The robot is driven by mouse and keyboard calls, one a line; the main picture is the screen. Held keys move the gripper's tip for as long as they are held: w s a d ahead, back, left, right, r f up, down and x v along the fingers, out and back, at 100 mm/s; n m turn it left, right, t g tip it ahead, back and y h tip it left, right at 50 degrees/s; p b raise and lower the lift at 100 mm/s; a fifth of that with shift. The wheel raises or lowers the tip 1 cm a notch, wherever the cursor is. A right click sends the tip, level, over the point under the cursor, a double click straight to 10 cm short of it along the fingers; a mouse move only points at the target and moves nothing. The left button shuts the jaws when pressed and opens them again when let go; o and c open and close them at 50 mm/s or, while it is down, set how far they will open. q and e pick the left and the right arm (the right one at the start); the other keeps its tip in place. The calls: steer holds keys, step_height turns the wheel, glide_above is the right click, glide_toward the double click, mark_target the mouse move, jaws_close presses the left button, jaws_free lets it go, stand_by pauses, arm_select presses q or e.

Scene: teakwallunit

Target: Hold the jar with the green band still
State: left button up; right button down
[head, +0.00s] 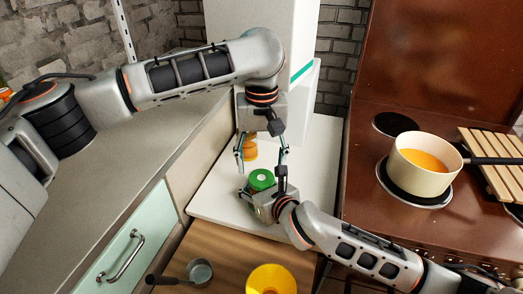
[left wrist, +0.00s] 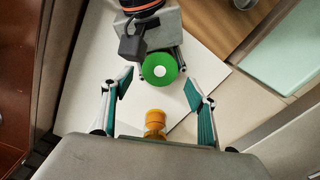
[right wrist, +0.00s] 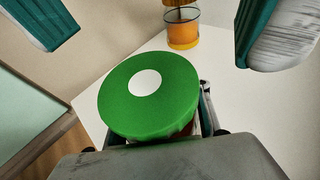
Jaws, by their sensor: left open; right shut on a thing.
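A jar with a round green lid (head: 261,179) and a white spot on top stands on the white surface (head: 215,195). My right gripper (head: 266,197) is shut on it from the front, and its body below the lid is mostly hidden. The lid is large in the right wrist view (right wrist: 150,95) and also shows in the left wrist view (left wrist: 160,68). My left gripper (head: 262,160) points down, open and empty, with its fingers apart above and around the lid. I cannot see a green band, only the green lid.
An orange jar (head: 250,150) stands just behind the green-lidded jar; it also shows in the right wrist view (right wrist: 183,36). A cream pot (head: 420,165) of orange liquid sits on the stove. A small saucepan (head: 199,272) and a yellow bowl (head: 271,280) are in front.

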mark_target(261, 177)
arm_select(q)
steer(key=shift+f, duration=2)
arm_select(e)
steer(key=shift+r, duration=0.1)
arm_select(q)
steer(key=c, duration=1.2)
steer(key=o, duration=1.3)
steer(key=shift+r, duration=2.25)
